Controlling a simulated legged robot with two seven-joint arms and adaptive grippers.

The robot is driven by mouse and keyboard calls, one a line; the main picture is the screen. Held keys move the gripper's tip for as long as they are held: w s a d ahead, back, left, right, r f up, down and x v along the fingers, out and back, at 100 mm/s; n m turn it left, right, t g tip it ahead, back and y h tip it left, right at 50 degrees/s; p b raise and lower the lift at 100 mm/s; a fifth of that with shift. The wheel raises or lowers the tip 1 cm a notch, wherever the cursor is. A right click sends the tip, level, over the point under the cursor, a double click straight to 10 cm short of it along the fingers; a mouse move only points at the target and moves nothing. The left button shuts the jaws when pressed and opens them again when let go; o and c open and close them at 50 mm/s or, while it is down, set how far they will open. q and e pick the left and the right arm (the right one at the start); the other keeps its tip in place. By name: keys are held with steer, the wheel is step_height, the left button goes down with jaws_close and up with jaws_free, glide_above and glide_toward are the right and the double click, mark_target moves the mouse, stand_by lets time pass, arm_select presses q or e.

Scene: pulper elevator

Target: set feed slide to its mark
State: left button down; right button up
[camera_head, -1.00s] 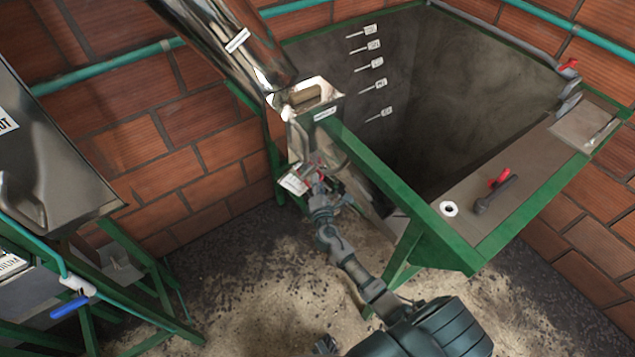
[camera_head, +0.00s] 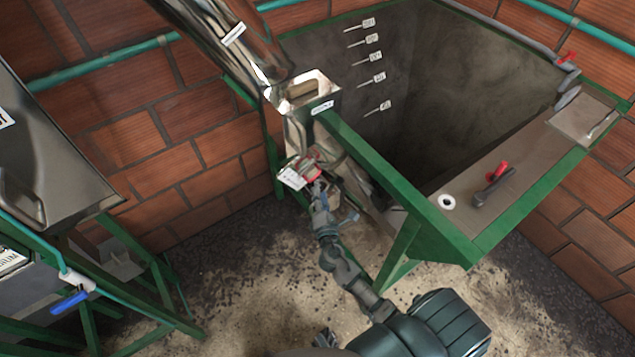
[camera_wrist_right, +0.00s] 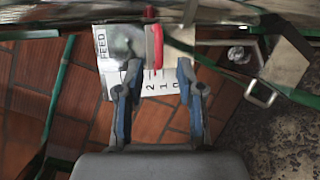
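The feed slide's red handle (camera_head: 314,173) sits low on the front of the steel feed box (camera_head: 302,130). It also shows upright in the right wrist view (camera_wrist_right: 155,45), in front of a white scale plate (camera_wrist_right: 112,48) marked FEED with 2, 1, 0. My right gripper (camera_wrist_right: 158,72) is open, its two fingers spread either side of the handle's lower end, with gaps on both sides. In the head view my right gripper (camera_head: 320,198) is just below the handle. The slide's exact reading is unclear. A small dark part at the bottom edge may be my left gripper (camera_head: 325,338).
A green-framed tank (camera_head: 420,225) with level tags stands right of the feed box. A steel tube (camera_head: 225,35) slopes into the box. A steel hopper (camera_head: 50,150) with a blue-handled valve (camera_head: 70,302) stands left. The floor between them is open.

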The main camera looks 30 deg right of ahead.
steer(key=shift+v, duration=1.8)
steer(key=shift+d, duration=0.1)
steer(key=s+a+f+m+g+y, duration=0.1)
steer(key=s+f+m+g+y, duration=0.25)
steer(key=f, duration=1.05)
steer(key=s+a+f+m+g, duration=0.1)
steer(key=s+f+m+g, duration=0.4)
steer(key=f, duration=0.9)
steer(key=s+a+f+m+g+y, duration=0.1)
steer(key=s+f+m+g, duration=0.1)
steer(key=s+f, duration=0.4)
steer(key=s+a+f+m+g+y, duration=0.1)
steer(key=s+f+m, duration=0.3)
steer(key=s, duration=0.9)
steer(key=s+a+f+m+g+y, duration=0.1)
steer(key=s+a+f+m+g, duration=0.2)
steer(key=s+f, duration=0.6)
steer(key=shift+s+f+g, duration=0.2)
steer(key=shift+s+g, duration=0.1)
steer(key=shift+g, duration=0.15)
steer(key=shift+y, duration=0.25)
